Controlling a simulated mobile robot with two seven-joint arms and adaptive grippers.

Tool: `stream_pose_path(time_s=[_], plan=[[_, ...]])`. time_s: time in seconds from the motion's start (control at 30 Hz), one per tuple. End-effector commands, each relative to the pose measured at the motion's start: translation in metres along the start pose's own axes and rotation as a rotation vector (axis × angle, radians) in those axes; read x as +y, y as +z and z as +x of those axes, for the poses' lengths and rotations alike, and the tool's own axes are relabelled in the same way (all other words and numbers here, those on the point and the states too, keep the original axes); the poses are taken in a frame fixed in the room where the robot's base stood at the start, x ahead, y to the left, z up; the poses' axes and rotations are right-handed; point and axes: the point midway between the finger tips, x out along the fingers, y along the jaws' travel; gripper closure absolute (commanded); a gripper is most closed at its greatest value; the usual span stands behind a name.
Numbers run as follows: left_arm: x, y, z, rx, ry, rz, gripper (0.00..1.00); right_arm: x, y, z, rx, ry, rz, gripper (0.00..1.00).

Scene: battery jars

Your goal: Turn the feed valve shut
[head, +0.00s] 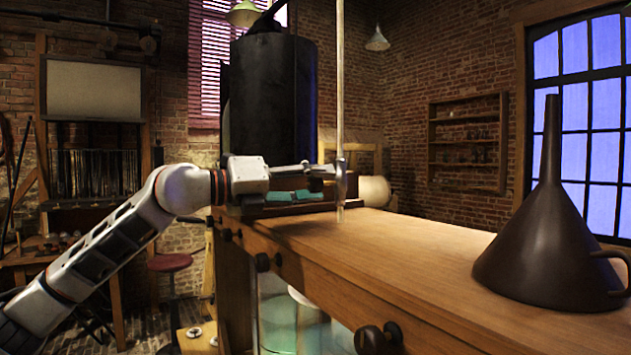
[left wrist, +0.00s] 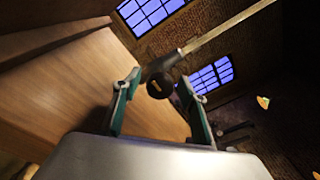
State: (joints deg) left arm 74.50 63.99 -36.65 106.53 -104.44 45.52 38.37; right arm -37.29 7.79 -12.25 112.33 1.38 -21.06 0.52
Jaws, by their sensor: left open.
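A dark round knob-like piece, seemingly the feed valve (left wrist: 159,86), shows between the fingertips in the left wrist view. It appears to be at the end of a pale rod (left wrist: 225,30). In the head view a pale upright pipe (head: 340,80) comes down past the fingertips to above the bench; the valve cannot be told apart there. My left gripper (head: 333,172) reaches in from the left at the pipe. In the left wrist view its green-edged fingers (left wrist: 161,88) are apart, one on either side of the dark piece; contact cannot be told. My right gripper is out of view.
A dark funnel (head: 545,255) stands on the wooden bench (head: 420,240) at the right. A black tank (head: 273,95) rises behind my left gripper. Knobs (head: 378,338) stick out of the bench front. A glass jar (head: 277,325) stands below. The bench middle is clear.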

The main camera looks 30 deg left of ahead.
Motion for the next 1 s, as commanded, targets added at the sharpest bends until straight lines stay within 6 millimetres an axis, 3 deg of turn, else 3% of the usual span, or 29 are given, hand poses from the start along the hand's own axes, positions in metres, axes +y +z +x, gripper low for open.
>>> stream_pose_path(time_s=[0.27,0.43,0.77,1.0], plan=[[0.0005,-0.0006,0.0026,0.001,0.0,0.0,0.58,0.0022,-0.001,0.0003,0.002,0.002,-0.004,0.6],[0.0004,-0.0006,0.0025,0.001,0.0,0.0,0.96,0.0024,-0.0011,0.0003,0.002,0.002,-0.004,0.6],[-0.0001,-0.0003,0.0023,0.002,0.002,0.022,0.97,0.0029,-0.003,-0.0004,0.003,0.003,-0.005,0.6],[-0.001,0.0004,0.0022,0.01,0.009,0.131,0.97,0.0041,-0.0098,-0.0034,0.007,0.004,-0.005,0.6]])
